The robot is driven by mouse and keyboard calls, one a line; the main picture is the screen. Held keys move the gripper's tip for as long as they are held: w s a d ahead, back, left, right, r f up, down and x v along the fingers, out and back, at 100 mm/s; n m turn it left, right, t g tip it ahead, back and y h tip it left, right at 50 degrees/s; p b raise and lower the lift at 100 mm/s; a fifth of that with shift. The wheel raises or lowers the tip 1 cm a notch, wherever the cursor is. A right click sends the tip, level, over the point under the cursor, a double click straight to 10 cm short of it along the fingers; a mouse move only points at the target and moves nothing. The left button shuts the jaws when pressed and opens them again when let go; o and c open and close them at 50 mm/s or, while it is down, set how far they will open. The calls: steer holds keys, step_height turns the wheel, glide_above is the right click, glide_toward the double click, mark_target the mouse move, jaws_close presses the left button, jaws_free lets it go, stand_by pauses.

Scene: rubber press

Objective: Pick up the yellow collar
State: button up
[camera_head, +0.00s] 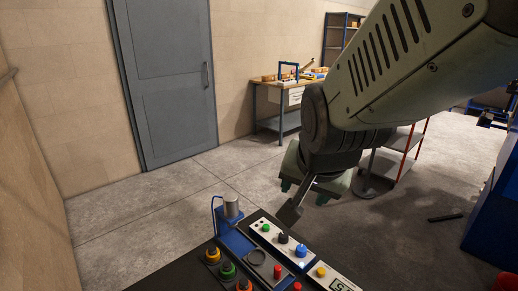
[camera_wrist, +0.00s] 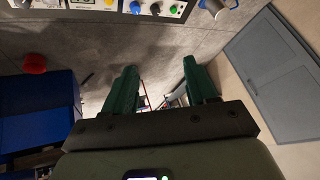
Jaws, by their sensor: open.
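A yellow-orange collar (camera_head: 212,256) sits on the dark bench top at the lower middle of the head view, around a dark, knob-like piece. It is at the far end of a short row with a green collar (camera_head: 228,271) and an orange-red one (camera_head: 244,285). I cannot make out the yellow collar in the wrist view. My gripper (camera_wrist: 160,78) is open and empty, with its two green fingers well apart. In the head view my gripper (camera_head: 304,191) hangs beyond and to the right of the collars, well apart from them.
A blue fixture with a grey cylinder (camera_head: 231,206) stands beside the collars. A control panel (camera_head: 268,232) with coloured knobs lies to their right; it also shows in the wrist view (camera_wrist: 128,9). A blue machine (camera_head: 490,225) is at the right. Open floor lies beyond the bench.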

steer(key=w+a+f+m+y, duration=0.2)
steer(key=w+a+f+m, duration=0.2)
steer(key=w+a+f, duration=0.4)
steer(key=m+t+y, duration=0.3)
steer(key=m+t, duration=0.3)
steer(key=m, duration=1.7)
glide_toward(212, 249)
steer(key=shift+s+d+r, duration=0.35)
steer(key=shift+s+r, duration=0.3)
steer(key=shift+r, duration=0.05)
steer(key=shift+w+a+f+m+h, duration=0.1)
steer(key=shift+w+f+m+h, duration=0.1)
steer(key=shift+m+h, duration=0.15)
steer(key=x, duration=1)
steer(key=shift+a+f, duration=0.15)
steer(key=shift+a, duration=0.05)
